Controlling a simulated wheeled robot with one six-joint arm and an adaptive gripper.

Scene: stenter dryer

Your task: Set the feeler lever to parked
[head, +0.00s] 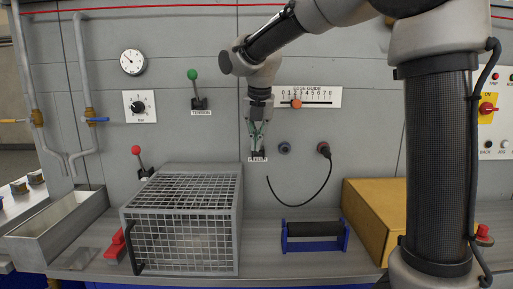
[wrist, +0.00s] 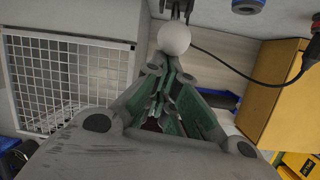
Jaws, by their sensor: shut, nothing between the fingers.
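A lever with a white ball knob (wrist: 174,38) shows in the wrist view, just beyond my fingertips. Its dark base (wrist: 176,8) is at the top edge of that view. In the head view my gripper hides the knob; a dark base and small label (head: 258,159) show on the grey panel under the fingers. The label is too small to read surely, so I take this as the feeler lever by its place. My gripper (head: 258,143) points down in front of the panel, shut and empty. It also shows in the wrist view (wrist: 167,75), close to the knob; contact cannot be told.
A green-knobbed lever (head: 193,75) and a red-knobbed lever (head: 136,150) stand to the left. The edge guide (head: 318,97) is above right. A black cable (head: 316,192) hangs from a socket at right. A wire cage (head: 182,190), blue stand (head: 315,246) and yellow box (head: 368,190) sit below.

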